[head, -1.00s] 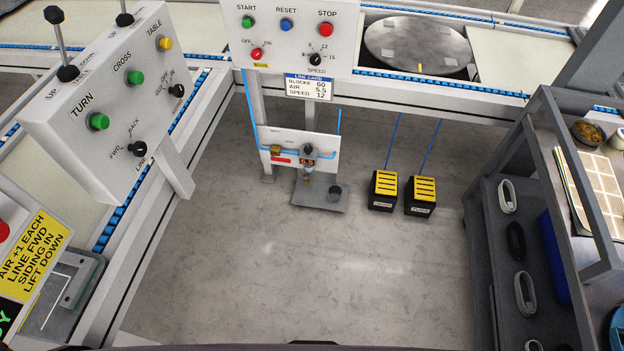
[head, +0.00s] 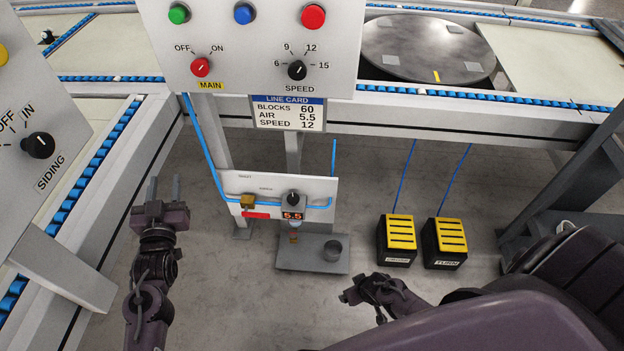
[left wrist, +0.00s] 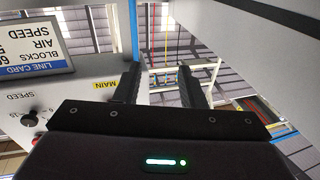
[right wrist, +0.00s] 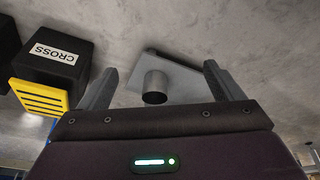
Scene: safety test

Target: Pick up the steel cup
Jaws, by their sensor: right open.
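The steel cup (head: 333,247) is a small dark grey cylinder standing on a grey plate (head: 300,262) low below the line, under the small air panel. In the right wrist view the cup (right wrist: 155,90) shows between the fingers, some way beyond them. My right gripper (head: 351,291) is open and empty, low and just to the right of the plate, apart from the cup. My left gripper (head: 166,187) is open and empty at the left, pointing up, away from the cup. In the left wrist view its fingers (left wrist: 158,80) stand apart with nothing between them.
The air panel (head: 318,190), reading 5.5, stands behind the plate. Two black-and-yellow pedals (head: 399,232) (head: 450,238) sit to the right. The main control box (head: 245,70) and conveyor frame (head: 390,120) overhang behind. A siding box (head: 40,130) is at left. Bare floor lies in front.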

